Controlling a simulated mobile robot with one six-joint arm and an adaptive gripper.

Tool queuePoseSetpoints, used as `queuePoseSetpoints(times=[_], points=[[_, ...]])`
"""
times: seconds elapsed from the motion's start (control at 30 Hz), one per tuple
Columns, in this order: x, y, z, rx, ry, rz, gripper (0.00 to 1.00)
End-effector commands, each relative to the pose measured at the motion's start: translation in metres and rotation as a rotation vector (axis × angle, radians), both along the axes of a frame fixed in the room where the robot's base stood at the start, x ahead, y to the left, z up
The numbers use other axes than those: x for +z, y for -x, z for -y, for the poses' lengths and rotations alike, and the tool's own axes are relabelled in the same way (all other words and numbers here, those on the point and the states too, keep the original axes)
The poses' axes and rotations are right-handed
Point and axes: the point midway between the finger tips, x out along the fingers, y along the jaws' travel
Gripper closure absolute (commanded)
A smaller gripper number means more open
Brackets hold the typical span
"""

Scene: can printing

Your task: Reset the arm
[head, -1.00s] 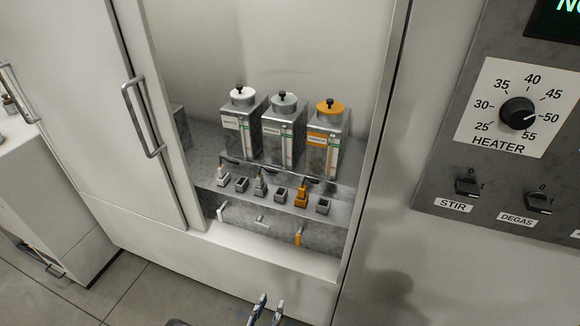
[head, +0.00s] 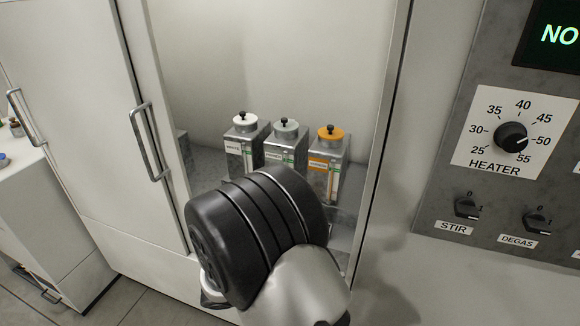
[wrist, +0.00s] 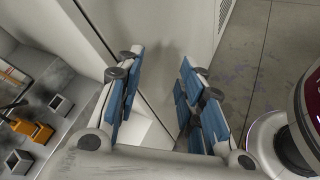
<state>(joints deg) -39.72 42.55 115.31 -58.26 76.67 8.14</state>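My gripper (wrist: 160,100) shows in the wrist view with its two blue-padded fingers well apart and nothing between them. Beyond the fingers are the pale cabinet's edge and the grey floor. In the head view my dark arm joint and pale link fill the lower middle, in front of the cabinet recess. The gripper itself does not show there.
The recess holds a white-capped canister (head: 246,138), a grey-capped canister (head: 286,146) and an orange-capped canister (head: 328,158). The arm hides most of the shelf below. An orange holder (wrist: 42,132) shows in the wrist view. The control panel (head: 440,195) stands at right.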

Motion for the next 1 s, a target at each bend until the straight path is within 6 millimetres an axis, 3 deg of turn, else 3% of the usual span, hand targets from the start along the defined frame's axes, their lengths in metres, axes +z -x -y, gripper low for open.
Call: queuePoseSetpoints(times=[0.03,0.1,0.4,0.7,1.0], points=[[0.019,0.008,0.014,-0.078,-0.069,0.027,0.65],[0.038,0.021,0.029,-0.180,-0.164,0.058,0.65],[0.101,0.090,0.067,-0.560,-0.593,0.241,0.65],[0.144,0.148,0.067,-0.828,-1.035,0.525,0.65],[0.169,0.172,0.055,-0.931,-1.334,0.769,0.65]])
